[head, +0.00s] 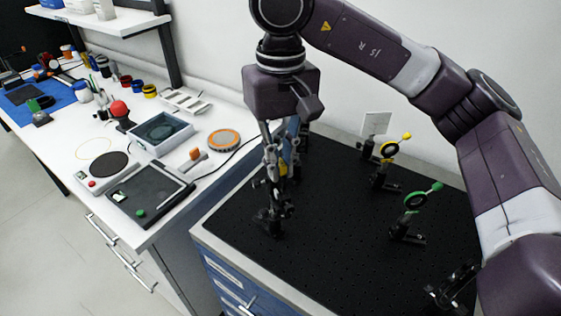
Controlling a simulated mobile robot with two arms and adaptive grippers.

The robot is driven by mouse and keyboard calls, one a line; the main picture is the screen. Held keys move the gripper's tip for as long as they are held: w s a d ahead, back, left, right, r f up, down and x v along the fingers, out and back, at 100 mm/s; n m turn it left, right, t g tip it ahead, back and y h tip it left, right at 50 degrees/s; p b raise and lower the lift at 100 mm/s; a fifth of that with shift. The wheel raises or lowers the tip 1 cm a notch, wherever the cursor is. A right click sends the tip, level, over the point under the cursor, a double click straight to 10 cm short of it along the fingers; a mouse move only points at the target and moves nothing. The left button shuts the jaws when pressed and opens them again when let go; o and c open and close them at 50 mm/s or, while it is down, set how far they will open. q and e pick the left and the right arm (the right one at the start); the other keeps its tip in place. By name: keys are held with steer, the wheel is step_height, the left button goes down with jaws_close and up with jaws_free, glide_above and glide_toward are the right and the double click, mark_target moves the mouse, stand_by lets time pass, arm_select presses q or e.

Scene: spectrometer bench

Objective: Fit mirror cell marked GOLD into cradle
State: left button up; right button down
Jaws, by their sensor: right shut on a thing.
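My right gripper (275,190) comes down from above over the left part of the black breadboard (325,215). It is shut on a small dark piece with a yellow part (283,170), which looks like the mirror cell. The fingers hide most of it, and no GOLD marking can be read. A dark mount (268,222) on the board, perhaps the cradle, stands right below the fingertips. I cannot tell whether the held piece touches it. My left gripper is not in view.
A yellow-knobbed ring mount (389,149) and a green-knobbed ring mount (415,200) stand to the right on the board. Another dark fixture (452,290) is at the lower right. The white bench (160,215) at left holds trays and tools.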

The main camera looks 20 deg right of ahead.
mark_target(281, 177)
steer(key=shift+f+b, duration=1.45)
steer(key=shift+f, duration=0.3)
steer(key=c, duration=1.9)
jaws_free()
steer(key=shift+c, duration=0.2)
steer(key=shift+r, duration=0.15)
step_height(281, 177, up, 12)
steer(key=shift+f, duration=0.1)
